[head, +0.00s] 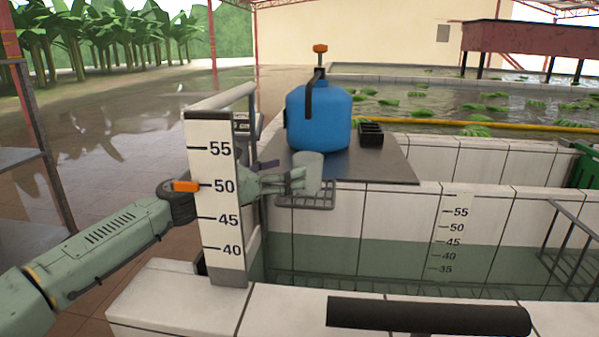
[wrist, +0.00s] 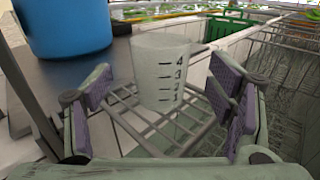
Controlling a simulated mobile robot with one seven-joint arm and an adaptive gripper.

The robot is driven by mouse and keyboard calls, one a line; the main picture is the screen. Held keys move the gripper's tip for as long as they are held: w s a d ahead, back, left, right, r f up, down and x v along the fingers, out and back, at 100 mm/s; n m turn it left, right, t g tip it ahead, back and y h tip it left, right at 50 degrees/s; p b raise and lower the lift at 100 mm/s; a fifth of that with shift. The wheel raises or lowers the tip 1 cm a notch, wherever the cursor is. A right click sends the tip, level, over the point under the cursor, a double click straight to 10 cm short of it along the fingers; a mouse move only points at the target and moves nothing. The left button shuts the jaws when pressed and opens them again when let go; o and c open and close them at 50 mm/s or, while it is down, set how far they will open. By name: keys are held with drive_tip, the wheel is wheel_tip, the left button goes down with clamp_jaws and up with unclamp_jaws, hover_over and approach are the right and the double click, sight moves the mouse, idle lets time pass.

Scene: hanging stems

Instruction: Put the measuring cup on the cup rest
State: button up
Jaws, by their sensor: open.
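The measuring cup (wrist: 167,72) is a pale, translucent cup with dark marks numbered 1 to 4. It stands upright on the wire cup rest (wrist: 145,110) in the wrist view. In the head view the cup (head: 308,171) shows over the rest (head: 310,205), at the tank's edge. My gripper (wrist: 168,105) is open, its purple-grey pads on either side of the cup and apart from it. In the head view my gripper (head: 290,182) is just left of the cup, partly behind the numbered post.
A white depth post (head: 212,230) stands in front of my wrist. A blue jug (head: 318,118) and a small black tray (head: 370,134) stand on the dark counter (head: 395,165) behind. The water tank (head: 400,250) lies at right, with a black bar (head: 430,317) in front.

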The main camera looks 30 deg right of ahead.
drive_tip(key=s+a+b, duration=0.1)
drive_tip(key=a, duration=0.5)
drive_tip(key=shift+a, duration=0.3)
drive_tip(key=shift+c, duration=0.5)
idle(0.5)
